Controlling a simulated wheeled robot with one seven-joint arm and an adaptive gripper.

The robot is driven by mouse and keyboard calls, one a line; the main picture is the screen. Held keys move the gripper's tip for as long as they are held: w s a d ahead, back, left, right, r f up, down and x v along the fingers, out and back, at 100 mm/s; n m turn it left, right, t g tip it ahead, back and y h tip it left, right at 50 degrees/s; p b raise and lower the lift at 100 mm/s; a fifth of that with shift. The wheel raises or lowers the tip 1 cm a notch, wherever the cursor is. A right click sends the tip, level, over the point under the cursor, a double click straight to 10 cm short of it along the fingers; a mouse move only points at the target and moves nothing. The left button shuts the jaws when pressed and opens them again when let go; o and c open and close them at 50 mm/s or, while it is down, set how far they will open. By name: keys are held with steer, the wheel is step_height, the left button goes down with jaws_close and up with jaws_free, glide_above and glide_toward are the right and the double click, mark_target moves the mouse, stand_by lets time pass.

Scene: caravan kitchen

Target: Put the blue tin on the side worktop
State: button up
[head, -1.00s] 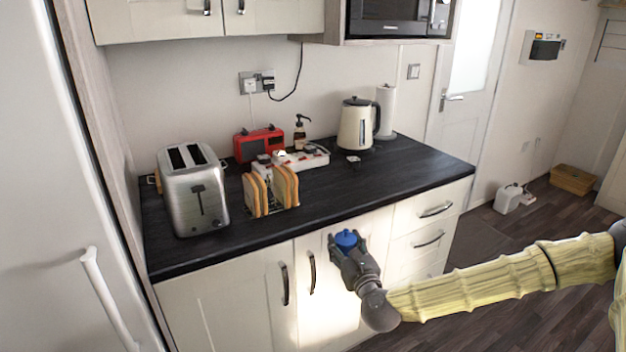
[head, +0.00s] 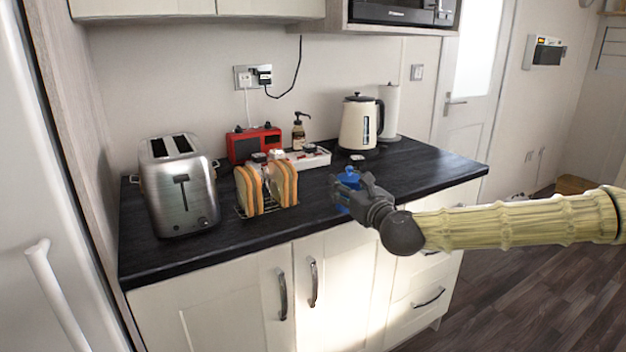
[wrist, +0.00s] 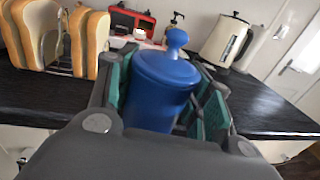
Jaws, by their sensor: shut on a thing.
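The blue tin (wrist: 162,88) has a rounded lid with a knob on top. My gripper (head: 352,190) is shut on it, with a green-padded finger on each side in the wrist view. In the head view the tin (head: 347,178) shows mostly behind the fingers, at the front edge of the black worktop (head: 315,215). It appears upright or slightly tilted. Whether its base touches the worktop cannot be told.
A toast rack with bread (head: 266,188) stands left of my gripper, and a steel toaster (head: 180,185) further left. A red radio (head: 254,144), white tray (head: 308,159), soap bottle (head: 298,132) and kettle (head: 358,124) stand behind. The right front worktop is clear.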

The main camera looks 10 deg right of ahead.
steer(key=shift+w+r+b, duration=0.3)
steer(key=shift+r+b, duration=0.15)
steer(key=shift+r, duration=0.25)
steer(key=shift+w+d, duration=0.1)
steer(key=shift+w, duration=0.1)
steer(key=w+d, duration=0.1)
steer(key=w, duration=0.4)
steer(key=w+d+f, duration=0.1)
steer(key=w+d, duration=0.1)
steer(key=w, duration=0.2)
steer(key=w+d, duration=0.2)
steer(key=w, duration=0.3)
steer(key=shift+w+d+f, duration=0.15)
steer(key=shift+w+d, duration=0.05)
steer(key=shift+w, duration=0.1)
steer(key=shift+f, duration=1.75)
steer(key=shift+f, duration=0.15)
steer(key=o, duration=1.4)
